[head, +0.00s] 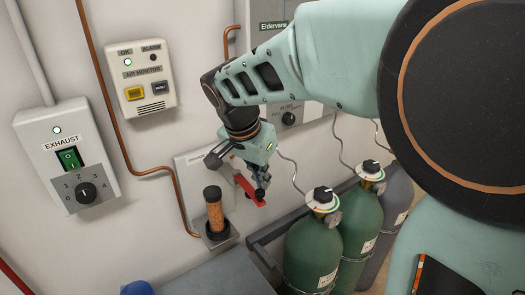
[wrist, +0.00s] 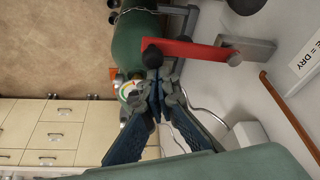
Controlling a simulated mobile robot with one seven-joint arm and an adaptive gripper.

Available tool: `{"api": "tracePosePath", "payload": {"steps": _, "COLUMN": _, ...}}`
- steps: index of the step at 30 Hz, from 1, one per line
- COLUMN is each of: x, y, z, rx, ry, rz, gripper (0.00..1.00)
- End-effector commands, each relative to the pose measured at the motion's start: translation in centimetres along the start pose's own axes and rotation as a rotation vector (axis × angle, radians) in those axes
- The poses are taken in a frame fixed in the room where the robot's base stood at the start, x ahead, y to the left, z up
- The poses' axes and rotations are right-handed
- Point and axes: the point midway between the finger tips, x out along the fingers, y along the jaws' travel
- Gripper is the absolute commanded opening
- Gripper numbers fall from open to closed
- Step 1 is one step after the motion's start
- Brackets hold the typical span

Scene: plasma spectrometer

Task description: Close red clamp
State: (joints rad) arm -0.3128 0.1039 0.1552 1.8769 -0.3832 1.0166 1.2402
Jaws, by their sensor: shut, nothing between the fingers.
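The red clamp shows as a red lever (head: 248,189) on the wall beside the sample column. A dark rounded end (wrist: 152,52) is at the lever's left tip, partly against my fingertips. My gripper (wrist: 155,76) is shut and empty, its fingertips right at that end of the lever. In the head view my gripper (head: 260,187) points down over the lever's outer end. I cannot tell whether it touches the lever.
An orange-filled column (head: 215,212) stands in a wall holder left of the lever. Green gas cylinders (head: 313,250) with gauges stand below right, close to my gripper. A copper pipe (head: 125,150), an exhaust switch box (head: 68,155) and an air monitor (head: 142,75) are on the wall.

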Motion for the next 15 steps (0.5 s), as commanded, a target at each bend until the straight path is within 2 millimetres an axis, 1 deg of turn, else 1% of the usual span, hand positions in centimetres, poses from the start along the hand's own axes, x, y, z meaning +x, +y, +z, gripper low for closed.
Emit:
{"api": "tracePosePath", "payload": {"steps": 5, "x": -0.1, "y": -0.6, "z": 1.2, "rx": 0.085, "ry": -0.001, "rz": 0.032, "gripper": 0.0}}
{"api": "tracePosePath", "payload": {"steps": 15, "x": -1.3, "y": -2.6, "z": 3.9, "rx": 0.376, "ry": 0.0, "rz": 0.142, "gripper": 0.0}}
